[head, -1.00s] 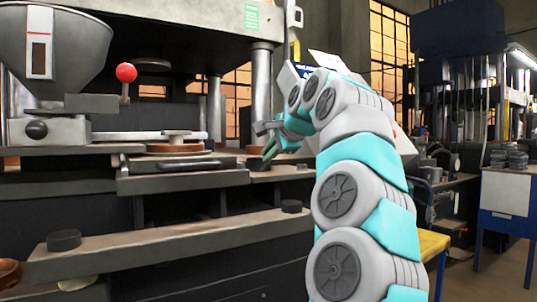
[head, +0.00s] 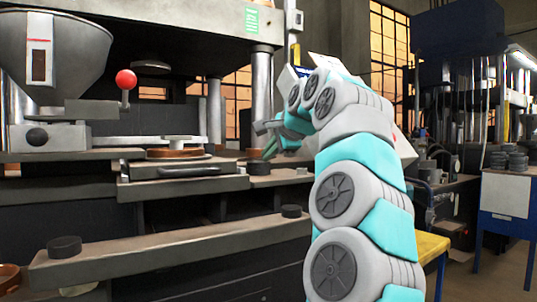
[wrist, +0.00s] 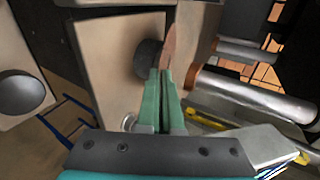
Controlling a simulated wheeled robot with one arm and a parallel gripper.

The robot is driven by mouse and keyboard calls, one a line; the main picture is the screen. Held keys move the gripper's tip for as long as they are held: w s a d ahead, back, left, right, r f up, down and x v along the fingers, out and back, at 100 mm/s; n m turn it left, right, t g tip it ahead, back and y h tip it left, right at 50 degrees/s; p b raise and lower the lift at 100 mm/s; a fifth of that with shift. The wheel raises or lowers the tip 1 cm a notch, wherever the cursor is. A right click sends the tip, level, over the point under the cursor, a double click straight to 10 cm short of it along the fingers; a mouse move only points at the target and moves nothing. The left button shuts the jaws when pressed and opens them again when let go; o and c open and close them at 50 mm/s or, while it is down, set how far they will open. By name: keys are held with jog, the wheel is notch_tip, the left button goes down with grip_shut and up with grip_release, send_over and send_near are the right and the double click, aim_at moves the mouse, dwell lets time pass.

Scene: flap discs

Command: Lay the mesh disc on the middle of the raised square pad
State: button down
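My gripper (head: 270,152) has green fingers and is at the end of my arm, beside the press. In the wrist view, the fingers (wrist: 165,85) are close together, with a thin reddish-brown disc (wrist: 169,46) seen nearly edge-on between their tips. It appears to be the mesh disc; its mesh face cannot be made out. A black round puck (wrist: 148,60) lies just left of the fingertips on a beige surface, and also shows below the gripper in the head view (head: 258,168). I cannot single out the raised square pad with certainty.
A dark plate with a handle (head: 185,172) and a brown round piece (head: 178,153) are left of my gripper. A front ledge (head: 175,240) carries two black pucks (head: 64,247). A metal column (wrist: 250,94) stands close right of my fingers. A red knob (head: 126,79) is at left.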

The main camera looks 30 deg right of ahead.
jog(key=shift+r+p, duration=1.35)
jog(key=shift+r, duration=0.25)
notch_tip(320, 180, up, 2)
jog(key=shift+r+p, duration=0.1)
jog(key=shift+p, duration=0.2)
